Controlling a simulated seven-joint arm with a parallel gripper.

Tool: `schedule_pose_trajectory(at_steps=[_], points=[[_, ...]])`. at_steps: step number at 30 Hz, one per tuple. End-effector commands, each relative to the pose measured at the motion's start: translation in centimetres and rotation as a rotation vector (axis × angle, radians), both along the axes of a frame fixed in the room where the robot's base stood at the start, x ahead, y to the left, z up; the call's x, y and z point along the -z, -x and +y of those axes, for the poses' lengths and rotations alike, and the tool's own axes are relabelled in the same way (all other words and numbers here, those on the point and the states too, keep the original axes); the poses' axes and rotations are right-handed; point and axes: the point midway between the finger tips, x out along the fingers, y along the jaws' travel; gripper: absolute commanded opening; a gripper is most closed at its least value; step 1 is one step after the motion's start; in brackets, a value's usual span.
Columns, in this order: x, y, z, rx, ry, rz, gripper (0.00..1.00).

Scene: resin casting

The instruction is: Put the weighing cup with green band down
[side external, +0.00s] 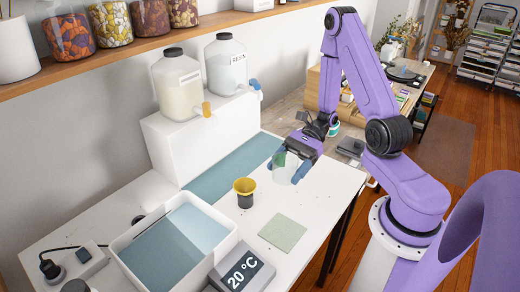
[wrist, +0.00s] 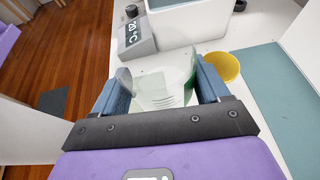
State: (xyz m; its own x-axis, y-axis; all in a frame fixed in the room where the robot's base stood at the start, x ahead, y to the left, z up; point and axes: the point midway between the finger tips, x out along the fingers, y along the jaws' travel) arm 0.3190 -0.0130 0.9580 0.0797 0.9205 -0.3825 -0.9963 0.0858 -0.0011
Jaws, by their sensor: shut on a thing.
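The weighing cup with green band (side external: 284,172) is clear, with a green patch on its side. My gripper (side external: 289,167) is shut on it, a blue finger on each side. In the wrist view the cup (wrist: 160,92) sits between the fingers of my gripper (wrist: 163,82), its green band (wrist: 190,82) by the right finger. The cup is over the white table, to the right of a yellow cup and beyond a pale green square mat (side external: 283,233). I cannot tell whether its base touches the table.
The yellow cup (side external: 245,192) stands close by; it also shows in the wrist view (wrist: 222,67). Resin jugs (side external: 180,85) stand on a white block behind.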

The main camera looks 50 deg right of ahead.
Motion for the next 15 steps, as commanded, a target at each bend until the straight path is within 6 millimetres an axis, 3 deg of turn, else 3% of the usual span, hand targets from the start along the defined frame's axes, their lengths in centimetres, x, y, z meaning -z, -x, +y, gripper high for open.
schedule_pose_trajectory(at_steps=[3, 6, 12, 15], points=[[-0.2, -4.2, -3.6, 0.288, 0.001, -0.002, 0.45], [-0.4, -6.8, -6.9, 0.493, 0.0, -0.002, 0.45], [-0.8, -9.3, -12.2, 0.763, -0.001, -0.001, 0.45], [-0.9, -9.7, -13.6, 0.829, 0.0, -0.001, 0.45]])
